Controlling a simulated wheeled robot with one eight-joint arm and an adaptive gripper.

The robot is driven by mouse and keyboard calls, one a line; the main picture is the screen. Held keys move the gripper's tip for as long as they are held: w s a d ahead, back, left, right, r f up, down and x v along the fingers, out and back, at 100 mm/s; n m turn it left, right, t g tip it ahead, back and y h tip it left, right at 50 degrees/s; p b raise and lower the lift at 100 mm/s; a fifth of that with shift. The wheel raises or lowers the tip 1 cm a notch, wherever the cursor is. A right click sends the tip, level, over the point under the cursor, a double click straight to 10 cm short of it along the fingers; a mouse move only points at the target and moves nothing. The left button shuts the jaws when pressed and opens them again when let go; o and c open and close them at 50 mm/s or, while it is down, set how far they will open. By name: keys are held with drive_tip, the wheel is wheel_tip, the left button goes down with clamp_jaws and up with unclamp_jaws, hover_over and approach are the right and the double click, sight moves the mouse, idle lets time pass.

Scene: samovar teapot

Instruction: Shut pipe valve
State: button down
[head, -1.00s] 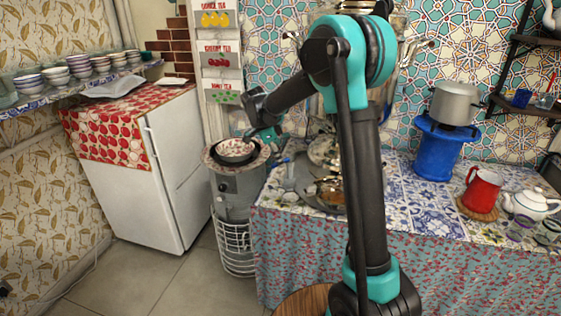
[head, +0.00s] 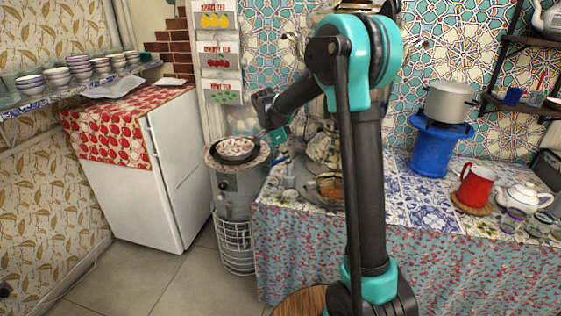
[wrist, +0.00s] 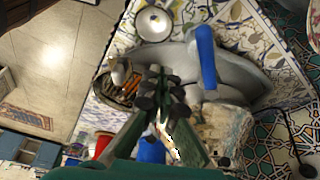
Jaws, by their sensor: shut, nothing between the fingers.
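The likely pipe valve handle is a blue lever (wrist: 206,55) in the wrist view, on top of a rounded grey metal part. It lies up and to the right of my gripper (wrist: 162,88). The dark fingers of my gripper are together, with nothing between them. The fingers appear apart from the lever in the picture, but I cannot judge the depth gap. In the head view my gripper (head: 279,134) is above the left end of the tiled table. The pipe under the handle is partly hidden.
A stove with a patterned bowl (head: 235,148) stands left of the table (head: 410,205). A white fridge (head: 178,165) is further left. A blue stand (head: 433,152) holds a pot (head: 449,101). A red jug (head: 476,186) and white teapot (head: 521,197) stand on the right.

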wheel_tip(320, 180, up, 8)
drive_tip(key=w+a+r, duration=0.1)
drive_tip(key=w+a, duration=0.1)
drive_tip(key=s+d+f+n+t+y, duration=0.1)
drive_tip(key=s+d+f+n, duration=0.3)
drive_tip(key=s, duration=0.6)
drive_tip(key=s+d+f+n+t+y, duration=0.1)
drive_tip(key=s+d+f+n, duration=0.3)
drive_tip(key=s+f+n, duration=0.3)
drive_tip(key=s+d+f+n+t+y, duration=0.1)
drive_tip(key=s+d+f+n, duration=0.3)
drive_tip(key=s, duration=1)
wheel_tip(320, 180, down, 3)
drive_tip(key=shift+s+r+n+t+y, duration=0.2)
drive_tip(key=shift+n+t+y, duration=0.25)
drive_tip(key=shift+n, duration=0.55)
